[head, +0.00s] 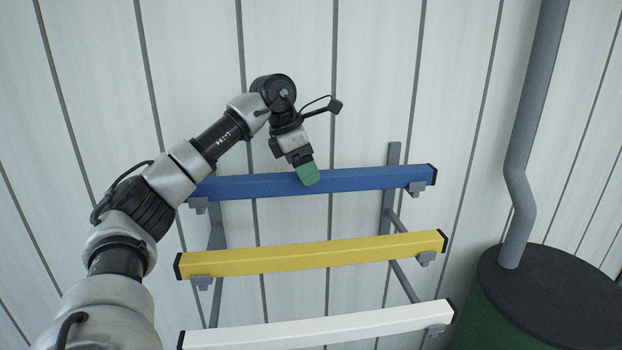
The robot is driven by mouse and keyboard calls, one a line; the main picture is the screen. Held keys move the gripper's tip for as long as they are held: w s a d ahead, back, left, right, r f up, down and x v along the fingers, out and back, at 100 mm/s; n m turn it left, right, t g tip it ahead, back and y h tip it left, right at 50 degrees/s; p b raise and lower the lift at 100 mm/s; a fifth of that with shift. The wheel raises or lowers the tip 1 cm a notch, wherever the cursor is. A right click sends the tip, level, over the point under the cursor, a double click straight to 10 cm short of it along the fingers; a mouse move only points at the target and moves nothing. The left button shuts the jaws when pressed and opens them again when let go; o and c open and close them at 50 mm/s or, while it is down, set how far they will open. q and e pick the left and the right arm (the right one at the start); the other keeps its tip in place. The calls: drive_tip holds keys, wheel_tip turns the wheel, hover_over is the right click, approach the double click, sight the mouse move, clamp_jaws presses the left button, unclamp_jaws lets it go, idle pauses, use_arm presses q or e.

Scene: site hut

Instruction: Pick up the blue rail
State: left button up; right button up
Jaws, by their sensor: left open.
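The blue rail (370,179) is a long square bar with black end caps. It lies across the top pair of arms of a grey wall rack (387,212). My left gripper (308,175) is at the blue rail, near the middle of its length, with its green fingertips overlapping the rail in the head view. It is open; whether the fingers straddle or touch the rail cannot be told from this angle. The rail's left end is partly hidden behind my left arm. My right gripper is out of view.
A yellow rail (310,255) and a white rail (315,329) lie on the lower rack arms, nearer to me. At the right stands a green drum-like body with a dark top (555,290) and a grey pipe (522,130) rising from it. A pale panelled wall (350,80) is behind.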

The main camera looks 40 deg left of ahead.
use_arm(q)
drive_tip(key=shift+x, duration=1.05)
drive_tip(key=shift+f, duration=0.2)
drive_tip(key=shift+w, duration=0.1)
drive_tip(key=c, duration=1.3)
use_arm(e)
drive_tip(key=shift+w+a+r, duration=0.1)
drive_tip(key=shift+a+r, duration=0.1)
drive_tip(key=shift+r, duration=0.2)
use_arm(q)
drive_tip(key=shift+r, duration=0.2)
wheel_tip(320, 180, up, 10)
drive_tip(key=shift+f+b, duration=0.1)
drive_tip(key=shift+b, duration=0.4)
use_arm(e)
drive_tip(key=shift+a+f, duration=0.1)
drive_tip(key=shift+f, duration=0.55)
use_arm(q)
drive_tip(key=shift+d+f, duration=0.1)
